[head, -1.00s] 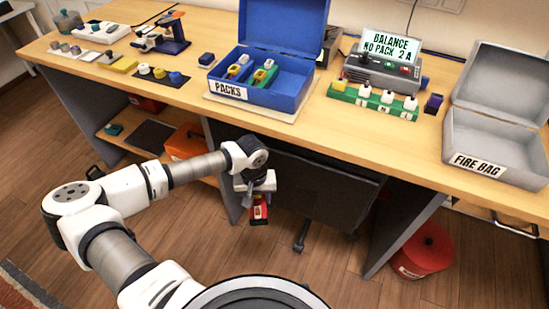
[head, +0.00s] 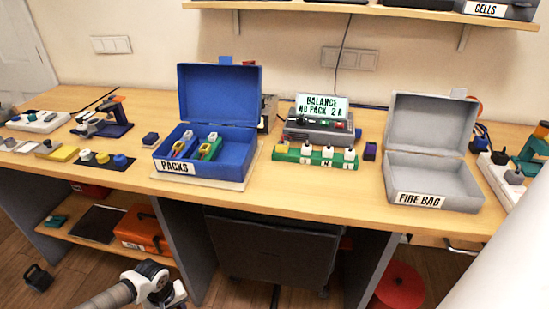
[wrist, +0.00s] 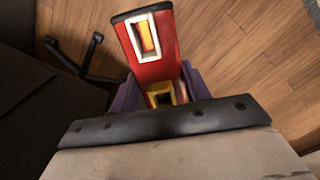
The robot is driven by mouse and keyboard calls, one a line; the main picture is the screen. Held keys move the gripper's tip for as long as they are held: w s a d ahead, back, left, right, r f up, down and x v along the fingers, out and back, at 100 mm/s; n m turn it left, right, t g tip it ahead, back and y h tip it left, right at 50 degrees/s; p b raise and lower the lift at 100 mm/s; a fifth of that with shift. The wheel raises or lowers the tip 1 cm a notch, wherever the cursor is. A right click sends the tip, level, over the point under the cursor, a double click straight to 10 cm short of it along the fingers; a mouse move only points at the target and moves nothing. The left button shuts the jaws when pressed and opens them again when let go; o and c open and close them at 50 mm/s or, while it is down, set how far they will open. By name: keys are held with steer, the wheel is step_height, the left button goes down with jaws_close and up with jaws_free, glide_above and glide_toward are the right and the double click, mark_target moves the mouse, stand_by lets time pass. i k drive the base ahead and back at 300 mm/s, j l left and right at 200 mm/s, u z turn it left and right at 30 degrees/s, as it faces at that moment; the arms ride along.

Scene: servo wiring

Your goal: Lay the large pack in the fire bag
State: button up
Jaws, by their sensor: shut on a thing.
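The fire bag (head: 458,202) is a grey open box at the right of the bench in the head view. Its lid stands up at the back, and its inside looks empty. My gripper (wrist: 160,90) has purple fingers in the wrist view and is shut on a red pack (wrist: 158,58) with a white-framed yellow window. I take this to be the large pack. It is held over the wooden floor, away from the bench top. In the head view the pack and fingers are below the picture's edge, and only part of my arm shows.
A blue PACKS box (head: 232,150) with an open lid holds smaller packs. A balance charger (head: 318,128) and a green strip (head: 292,153) with several white-topped pieces stand left of the fire bag. A small purple block (head: 370,151) sits between. Dark panel (head: 270,245) hangs under the bench.

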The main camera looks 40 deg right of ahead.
mark_target(425, 186)
steer(key=k+l+u, duration=0.2)
steer(key=l, duration=0.15)
steer(key=k+l+u, duration=0.1)
steer(key=l+u, duration=0.15)
steer(key=k+l+u, duration=0.1)
steer(key=l, duration=0.25)
steer(key=k+l+u, duration=0.1)
steer(key=k+l, duration=0.2)
steer(key=k+l+u, duration=0.15)
steer(key=k+l, duration=1.35)
steer(key=l, duration=0.15)
